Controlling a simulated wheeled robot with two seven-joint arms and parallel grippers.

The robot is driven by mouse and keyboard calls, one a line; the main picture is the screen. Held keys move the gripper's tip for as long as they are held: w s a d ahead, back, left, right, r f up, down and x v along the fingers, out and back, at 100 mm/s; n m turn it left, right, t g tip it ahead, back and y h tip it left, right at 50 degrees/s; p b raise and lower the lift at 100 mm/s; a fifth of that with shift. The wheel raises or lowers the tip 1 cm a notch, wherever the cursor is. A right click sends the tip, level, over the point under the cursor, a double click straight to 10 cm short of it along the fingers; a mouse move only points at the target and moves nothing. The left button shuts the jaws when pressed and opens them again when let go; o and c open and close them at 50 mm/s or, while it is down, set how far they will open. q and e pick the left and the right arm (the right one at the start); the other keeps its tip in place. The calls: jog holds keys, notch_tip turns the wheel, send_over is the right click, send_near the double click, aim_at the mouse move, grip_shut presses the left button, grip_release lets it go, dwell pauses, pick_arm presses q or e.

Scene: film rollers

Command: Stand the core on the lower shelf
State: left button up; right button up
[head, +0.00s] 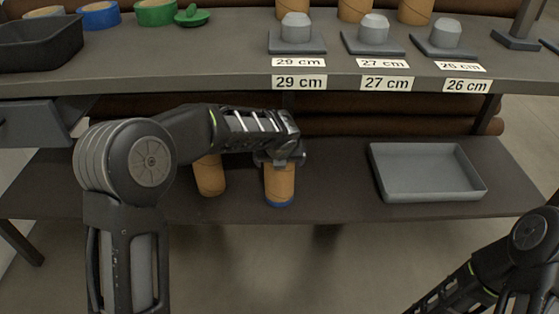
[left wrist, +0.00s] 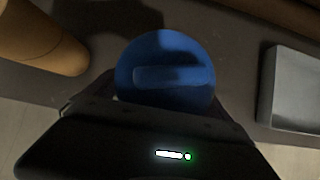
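A brown cardboard core (head: 279,180) with a blue band at its lower end (head: 279,205) is upright at the lower shelf (head: 335,185), near its front edge. I cannot tell whether its base touches the shelf. My left gripper (head: 281,159) is at its upper end, with fingers on either side, and looks shut on it. In the left wrist view a round blue cap (left wrist: 166,68) with a raised bar faces the camera, close to the gripper. Another brown core (head: 209,175) stands to the left; it also shows in the left wrist view (left wrist: 38,40). My right gripper is out of view.
A grey tray (head: 428,193) sits on the lower shelf at right. The upper shelf (head: 220,60) overhangs it, with size labels, grey stands, a black bin (head: 40,45) and tape rolls. Brown rolls (head: 400,125) lie behind. Shelf between core and tray is clear.

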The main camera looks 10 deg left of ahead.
pick_arm(q)
jog(key=shift+o, duration=0.4)
jog(key=shift+r, duration=0.1)
jog(key=p+v, duration=0.5)
jog(key=v, duration=0.7)
dwell(0.3)
